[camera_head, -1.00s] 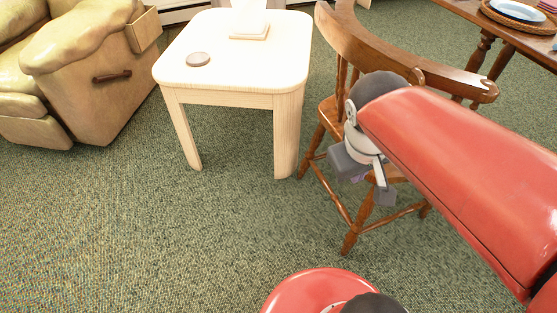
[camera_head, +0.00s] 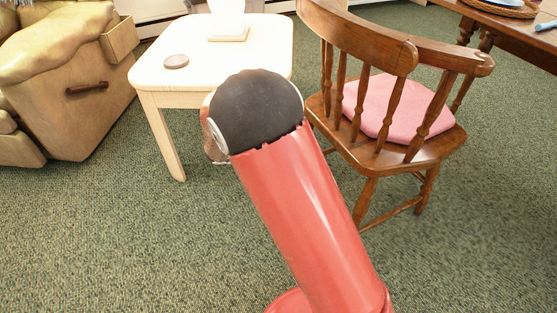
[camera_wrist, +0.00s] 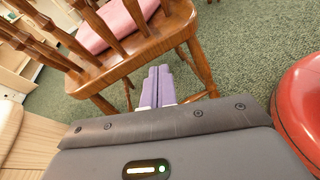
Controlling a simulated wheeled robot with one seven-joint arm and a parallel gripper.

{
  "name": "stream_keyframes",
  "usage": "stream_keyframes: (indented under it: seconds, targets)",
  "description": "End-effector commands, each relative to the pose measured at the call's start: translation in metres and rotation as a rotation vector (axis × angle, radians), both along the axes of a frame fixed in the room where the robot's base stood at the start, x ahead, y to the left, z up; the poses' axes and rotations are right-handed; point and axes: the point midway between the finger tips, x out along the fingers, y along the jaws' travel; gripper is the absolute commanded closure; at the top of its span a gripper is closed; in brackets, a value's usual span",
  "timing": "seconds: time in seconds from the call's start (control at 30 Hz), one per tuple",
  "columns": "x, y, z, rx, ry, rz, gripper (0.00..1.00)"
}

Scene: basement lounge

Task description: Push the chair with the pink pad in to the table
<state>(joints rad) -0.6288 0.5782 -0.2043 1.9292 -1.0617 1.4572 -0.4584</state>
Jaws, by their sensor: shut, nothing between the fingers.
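The wooden chair with the pink pad (camera_head: 388,105) stands on the carpet at the right in the head view. Its spindled back is toward me, and its seat faces the dark wooden table (camera_head: 538,45) at the upper right. In the wrist view the chair seat (camera_wrist: 160,38) and pink pad (camera_wrist: 115,22) show at the top left. My gripper (camera_wrist: 158,72) shows there with its lilac fingers together and empty, pointing toward the chair's underside and legs. I cannot tell whether the fingers touch it. In the head view my arm hides the gripper.
A tan armchair (camera_head: 85,85) is at the far left. Green carpet (camera_head: 120,240) lies open in front.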

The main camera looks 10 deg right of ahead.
Motion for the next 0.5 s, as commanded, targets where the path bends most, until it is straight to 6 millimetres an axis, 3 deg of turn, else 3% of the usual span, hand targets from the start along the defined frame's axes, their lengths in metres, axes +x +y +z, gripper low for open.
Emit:
stream_keyframes:
  seconds: [0.03,0.23,0.37,0.5]
  targets:
    - [0.011,0.013,-0.019,-0.081,0.037,0.055,1.0]
    - [0.036,0.044,-0.044,-0.283,0.109,0.187,1.0]
    - [0.041,0.049,-0.048,-0.321,0.12,0.211,1.0]
    - [0.043,0.041,-0.048,-0.322,0.12,0.21,1.0]
